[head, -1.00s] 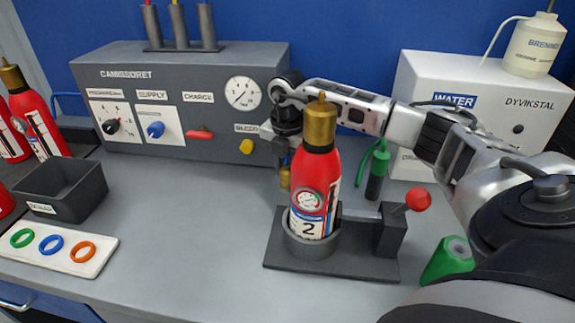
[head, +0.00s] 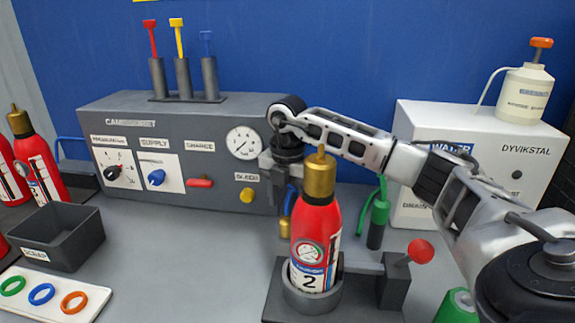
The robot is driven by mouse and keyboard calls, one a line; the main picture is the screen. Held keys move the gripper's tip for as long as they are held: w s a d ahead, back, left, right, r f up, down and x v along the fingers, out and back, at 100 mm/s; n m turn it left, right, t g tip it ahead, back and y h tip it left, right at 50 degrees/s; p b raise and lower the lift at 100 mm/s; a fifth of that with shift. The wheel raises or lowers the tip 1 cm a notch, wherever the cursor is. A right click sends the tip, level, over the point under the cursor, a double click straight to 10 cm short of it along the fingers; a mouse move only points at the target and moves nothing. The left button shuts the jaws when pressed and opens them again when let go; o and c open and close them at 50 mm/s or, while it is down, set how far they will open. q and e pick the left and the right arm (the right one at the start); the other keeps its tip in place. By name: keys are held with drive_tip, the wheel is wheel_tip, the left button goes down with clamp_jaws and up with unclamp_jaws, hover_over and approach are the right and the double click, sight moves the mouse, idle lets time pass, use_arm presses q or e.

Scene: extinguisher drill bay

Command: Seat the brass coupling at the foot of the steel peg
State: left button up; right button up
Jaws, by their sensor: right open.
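The brass coupling (head: 285,228) is a small brass piece low behind the red extinguisher, which hides part of it. I cannot make out the steel peg, so I cannot tell whether the coupling is around it or beside it. My right gripper (head: 289,199) points down just above the coupling, open and apart from it. Its fingertips are partly hidden by the extinguisher's brass top. My left gripper is not in view.
The red extinguisher (head: 316,228) stands in a dark holder close in front of my right gripper. A red-knobbed lever (head: 421,251) is to its right. The grey panel (head: 130,125) is behind left. A dark bin (head: 90,242) and ring tray (head: 92,308) lie left, with clear bench between.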

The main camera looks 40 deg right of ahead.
sight(287, 216)
wheel_tip(287, 216, up, 11)
idle(0.9)
